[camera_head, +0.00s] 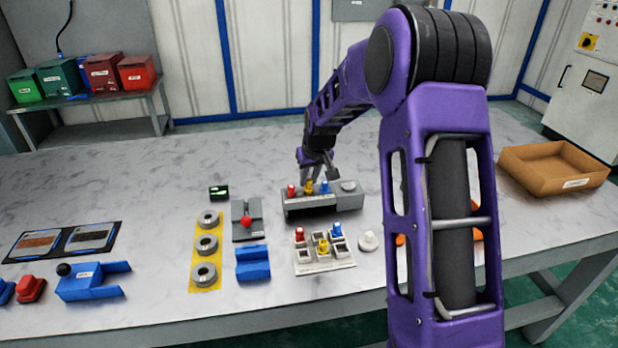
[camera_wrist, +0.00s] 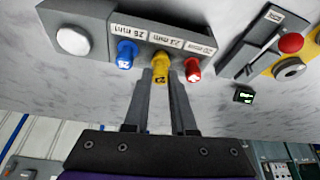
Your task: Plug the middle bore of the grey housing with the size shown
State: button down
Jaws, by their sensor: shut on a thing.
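A grey block (camera_head: 335,203) stands mid-table with a red plug (camera_head: 291,190), a yellow plug (camera_head: 309,187) and a blue plug (camera_wrist: 124,52) in a row, and a round white knob (camera_head: 348,185) at one end. White millimetre labels (camera_wrist: 168,41) lie beside the plugs, upside down in the wrist view. My gripper (camera_wrist: 162,76) is shut on the yellow plug, the middle of the three, a finger on each side. The plug stands at the block; its lower end is hidden. A small dark display (camera_head: 219,193) glows green; I cannot read it.
A white tray (camera_head: 326,267) in front holds red, yellow and blue pieces among square sockets. A round white piece (camera_head: 368,241) lies right of it. Grey rings (camera_head: 207,245) on a yellow strip and a blue block (camera_head: 252,263) stand left. A cardboard box (camera_head: 554,168) is far right.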

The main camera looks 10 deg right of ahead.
jog(key=shift+f+b, duration=0.55)
jog(key=shift+f, duration=0.15)
dwell(2.5)
jog(key=c, duration=0.7)
grip_release()
jog(key=shift+o, duration=0.2)
jog(key=shift+r, duration=0.1)
jog(key=shift+r+p, duration=2.25)
jog(key=shift+r, duration=1.15)
